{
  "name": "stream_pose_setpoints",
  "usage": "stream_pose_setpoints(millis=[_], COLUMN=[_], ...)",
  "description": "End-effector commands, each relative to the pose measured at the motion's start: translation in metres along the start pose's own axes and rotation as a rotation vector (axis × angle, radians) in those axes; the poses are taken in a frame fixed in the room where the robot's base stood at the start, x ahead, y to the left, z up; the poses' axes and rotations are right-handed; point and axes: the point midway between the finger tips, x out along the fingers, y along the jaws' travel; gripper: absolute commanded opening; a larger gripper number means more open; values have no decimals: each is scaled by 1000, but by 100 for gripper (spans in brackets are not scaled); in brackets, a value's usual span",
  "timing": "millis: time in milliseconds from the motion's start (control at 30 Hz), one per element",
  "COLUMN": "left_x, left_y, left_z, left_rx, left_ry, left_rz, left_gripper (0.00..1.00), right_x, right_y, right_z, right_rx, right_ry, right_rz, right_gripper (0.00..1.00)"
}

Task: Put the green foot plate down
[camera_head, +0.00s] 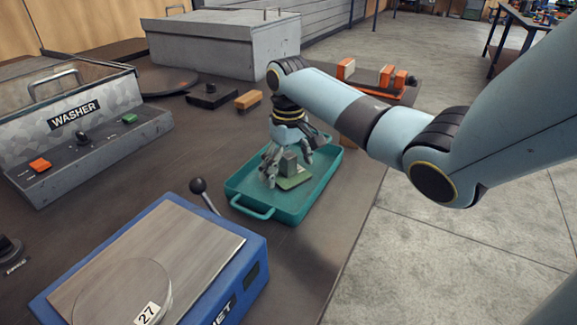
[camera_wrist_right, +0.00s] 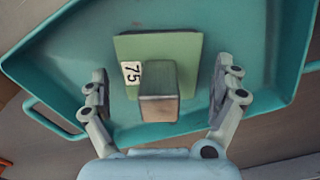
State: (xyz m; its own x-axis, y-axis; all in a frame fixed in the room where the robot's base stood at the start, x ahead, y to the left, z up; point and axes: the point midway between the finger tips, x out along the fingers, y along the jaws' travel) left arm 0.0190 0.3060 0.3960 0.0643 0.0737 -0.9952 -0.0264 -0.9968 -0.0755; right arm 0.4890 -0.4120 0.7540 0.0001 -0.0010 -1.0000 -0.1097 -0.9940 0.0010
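The green foot plate (camera_head: 294,181) lies in the teal tray (camera_head: 262,209). In the right wrist view the plate (camera_wrist_right: 190,44) is a flat green square with a block-like post (camera_wrist_right: 158,94) standing on it and a white label reading 75. My right gripper (camera_head: 287,163) points down over the tray. In the right wrist view its fingers (camera_wrist_right: 160,84) are spread wide on both sides of the post, with clear gaps, touching neither post nor plate. Nothing is held. My left gripper is out of view.
A blue-sided machine with a metal top (camera_head: 150,255) and a black-knobbed lever (camera_head: 199,186) stand in front of the tray. The washer (camera_head: 80,140) is at left, a grey lidded box (camera_head: 215,50) behind. Orange-ended blocks (camera_head: 386,77) lie beyond my arm.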

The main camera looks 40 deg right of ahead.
Motion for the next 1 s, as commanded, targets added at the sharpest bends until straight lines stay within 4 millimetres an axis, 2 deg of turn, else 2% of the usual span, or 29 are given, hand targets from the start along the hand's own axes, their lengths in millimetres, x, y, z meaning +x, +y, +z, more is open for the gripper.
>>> stream_pose_setpoints(millis=[267, 367, 800, 1000], left_x=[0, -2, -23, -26], left_y=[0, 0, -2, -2], left_z=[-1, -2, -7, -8], left_rx=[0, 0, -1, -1], left_ry=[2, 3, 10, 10], left_rz=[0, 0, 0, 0], left_gripper=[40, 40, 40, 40], right_x=[-1, -10, -102, -121], right_y=[0, 0, 0, 0], right_z=[0, 0, -1, 0], right_rx=[0, 0, 0, 1], right_ry=[0, 2, 3, 1], right_rz=[0, 0, 0, -1], right_gripper=[98, 98, 98, 98])
